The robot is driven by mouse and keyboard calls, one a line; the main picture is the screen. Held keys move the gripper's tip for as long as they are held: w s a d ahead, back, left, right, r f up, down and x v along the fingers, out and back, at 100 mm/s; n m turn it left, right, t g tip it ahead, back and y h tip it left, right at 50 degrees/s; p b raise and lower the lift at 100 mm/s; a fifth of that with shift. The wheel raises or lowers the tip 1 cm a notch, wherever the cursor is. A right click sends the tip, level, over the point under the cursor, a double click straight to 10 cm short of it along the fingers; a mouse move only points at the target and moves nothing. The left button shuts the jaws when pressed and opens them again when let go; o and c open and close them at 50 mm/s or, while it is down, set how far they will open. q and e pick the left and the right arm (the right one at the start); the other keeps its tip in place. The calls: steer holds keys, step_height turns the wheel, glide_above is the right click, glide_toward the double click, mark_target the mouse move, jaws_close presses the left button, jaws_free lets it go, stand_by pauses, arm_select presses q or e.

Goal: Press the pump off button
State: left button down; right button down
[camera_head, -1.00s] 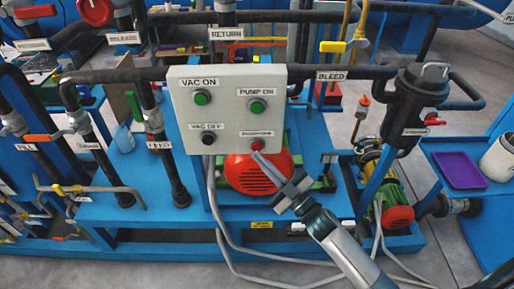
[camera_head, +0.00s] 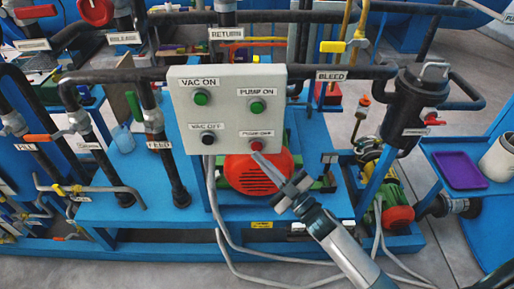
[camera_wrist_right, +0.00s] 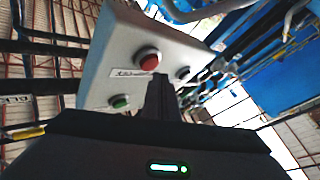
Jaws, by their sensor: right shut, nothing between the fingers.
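The grey control box (camera_head: 226,117) carries labelled buttons. The red pump off button (camera_head: 256,145) is at its lower right, under the green pump on button (camera_head: 257,107). The green vac on button (camera_head: 201,98) is at upper left and the black vac off button (camera_head: 208,139) at lower left. My right gripper (camera_head: 257,156) is shut and empty, its tip just below the red button; I cannot tell whether they touch. In the right wrist view the shut fingers (camera_wrist_right: 159,82) point up just beside the red button (camera_wrist_right: 148,58). My left gripper is not in view.
A red motor (camera_head: 258,174) sits right behind and below the box. Black pipes (camera_head: 330,73) run behind its top. Grey cables (camera_head: 216,205) hang below it. A blue table with a purple tray (camera_head: 459,170) stands at the right.

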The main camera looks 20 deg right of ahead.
steer(key=shift+w+d, duration=0.25)
steer(key=shift+w, duration=0.55)
stand_by(1.0)
steer(key=shift+s, duration=0.15)
steer(key=shift+s+a, duration=0.25)
steer(key=shift+s, duration=0.45)
steer(key=shift+s+a+p, duration=0.25)
steer(key=shift+s+p, duration=0.05)
steer(key=shift+s, duration=0.5)
steer(key=shift+s+a+p, duration=0.2)
steer(key=shift+s+p, duration=0.1)
steer(key=shift+s, duration=0.5)
steer(key=shift+s+a+p, duration=0.25)
steer(key=shift+s+p, duration=0.05)
steer(key=shift+s, duration=0.5)
steer(key=shift+f, duration=0.1)
